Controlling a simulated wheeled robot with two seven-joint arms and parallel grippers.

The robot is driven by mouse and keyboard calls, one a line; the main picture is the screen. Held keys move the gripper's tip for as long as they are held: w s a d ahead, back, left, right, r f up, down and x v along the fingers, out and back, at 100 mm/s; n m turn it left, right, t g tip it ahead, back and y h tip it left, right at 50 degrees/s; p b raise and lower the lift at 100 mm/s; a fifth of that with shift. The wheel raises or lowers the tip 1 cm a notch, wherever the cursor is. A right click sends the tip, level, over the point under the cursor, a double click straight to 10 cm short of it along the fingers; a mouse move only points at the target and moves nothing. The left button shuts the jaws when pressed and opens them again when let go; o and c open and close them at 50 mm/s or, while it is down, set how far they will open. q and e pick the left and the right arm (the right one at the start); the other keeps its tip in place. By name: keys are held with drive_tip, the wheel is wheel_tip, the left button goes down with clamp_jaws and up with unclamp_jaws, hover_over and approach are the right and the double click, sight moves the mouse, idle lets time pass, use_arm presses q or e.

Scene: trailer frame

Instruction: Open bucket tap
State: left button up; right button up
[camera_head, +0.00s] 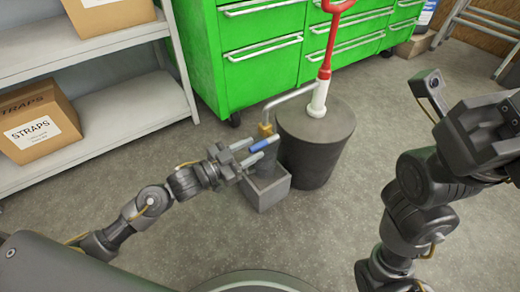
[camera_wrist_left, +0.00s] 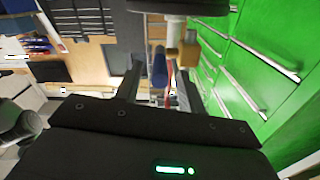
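A dark grey bucket (camera_head: 318,150) stands on the floor, with a red and white pump (camera_head: 322,75) on top. A metal spout runs left from it to a brass tap (camera_head: 264,130) with a blue handle (camera_head: 264,144). My left gripper (camera_head: 259,151) is at the handle. In the left wrist view the blue handle (camera_wrist_left: 160,68) shows between the two spread fingers (camera_wrist_left: 160,88), below the brass tap body (camera_wrist_left: 189,46). Contact cannot be told. My right gripper is raised at the right edge, partly cut off; its opening is unclear.
A small grey box (camera_head: 266,191) stands below the tap, with a dark container in it. Green drawer cabinets (camera_head: 265,50) stand behind the bucket. White shelves (camera_head: 130,113) with cardboard boxes (camera_head: 40,125) are at left. The floor right of the bucket is clear.

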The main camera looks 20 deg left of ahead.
sight(264, 143)
use_arm(q)
drive_tip(key=shift+b+x, duration=0.6)
drive_tip(key=shift+x, duration=1.25)
clamp_jaws()
